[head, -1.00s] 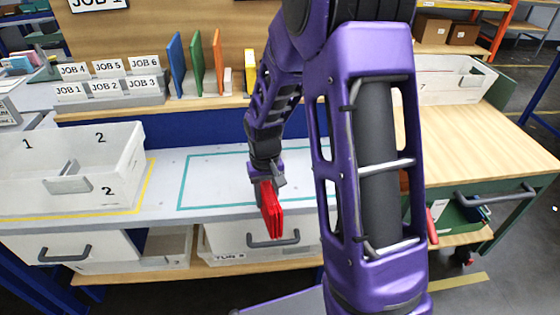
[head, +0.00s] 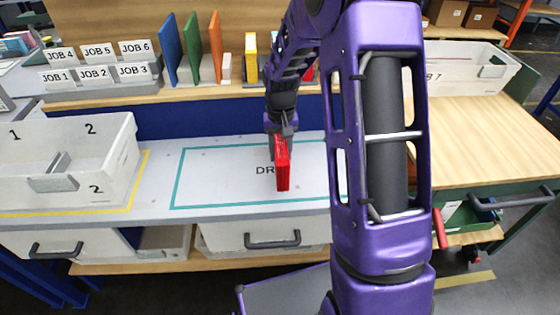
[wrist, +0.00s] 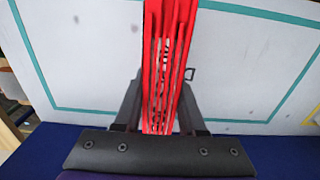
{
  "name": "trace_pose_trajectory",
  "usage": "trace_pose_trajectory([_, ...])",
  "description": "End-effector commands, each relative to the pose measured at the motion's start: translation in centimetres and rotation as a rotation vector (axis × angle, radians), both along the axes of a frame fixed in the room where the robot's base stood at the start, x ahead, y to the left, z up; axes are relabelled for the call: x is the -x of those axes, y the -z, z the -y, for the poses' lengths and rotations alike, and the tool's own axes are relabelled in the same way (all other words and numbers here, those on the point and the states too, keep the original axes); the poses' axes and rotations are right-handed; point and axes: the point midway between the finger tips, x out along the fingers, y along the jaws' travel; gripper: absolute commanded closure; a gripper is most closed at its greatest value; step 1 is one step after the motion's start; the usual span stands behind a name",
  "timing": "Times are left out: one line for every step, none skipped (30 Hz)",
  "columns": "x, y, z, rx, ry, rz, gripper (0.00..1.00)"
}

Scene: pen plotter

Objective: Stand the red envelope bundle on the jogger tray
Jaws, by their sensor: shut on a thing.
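The red envelope bundle (head: 283,172) hangs upright below my gripper (head: 281,142) in the head view, over the teal-outlined area of the pale bench. My gripper is shut on it. In the wrist view the bundle (wrist: 165,60) shows as several red layers with paler edges between them, held between the two dark fingers. Whether its lower edge touches the bench is hard to tell. No tray is clearly labelled as the jogger tray, and I cannot tell which thing it is.
A white bin (head: 110,165) marked 2 stands left in a yellow outline. Behind, a wooden shelf holds job-labelled boxes (head: 95,70) and blue, green and orange upright boards (head: 194,48). A white bin (head: 465,65) stands at the right. The teal-outlined area (head: 215,175) looks clear around the bundle.

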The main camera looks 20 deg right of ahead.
Motion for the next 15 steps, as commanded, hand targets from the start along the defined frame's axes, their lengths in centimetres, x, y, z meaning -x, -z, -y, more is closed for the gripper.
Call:
trace_pose_trajectory([0.1,0.8,0.0,-0.001,0.000,-0.004,1.00])
trace_pose_trajectory([0.1,1.3,0.0,-0.001,0.000,-0.005,1.00])
trace_pose_trajectory([0.1,1.9,0.0,-0.001,0.000,-0.004,1.00])
trace_pose_trajectory([0.1,2.3,0.0,-0.001,0.000,-0.004,1.00])
trace_pose_trajectory([0.1,2.7,0.0,-0.001,0.000,-0.004,1.00])
trace_pose_trajectory([0.1,3.1,0.0,-0.001,0.001,-0.003,1.00])
trace_pose_trajectory([0.0,3.2,0.0,-0.001,0.001,-0.002,1.00])
trace_pose_trajectory([0.0,3.2,0.0,-0.001,0.001,-0.001,1.00])
trace_pose_trajectory([0.0,3.1,0.0,-0.001,0.001,-0.001,1.00])
trace_pose_trajectory([0.0,3.1,0.0,-0.001,0.001,0.000,1.00])
trace_pose_trajectory([0.0,3.1,0.0,-0.001,0.001,0.000,1.00])
trace_pose_trajectory([0.0,3.1,0.0,0.000,0.000,-0.001,1.00])
trace_pose_trajectory([0.0,3.1,0.0,0.000,0.000,-0.001,1.00])
trace_pose_trajectory([0.0,3.1,0.0,0.000,0.000,-0.001,1.00])
trace_pose_trajectory([0.0,3.3,0.0,0.000,0.000,-0.001,1.00])
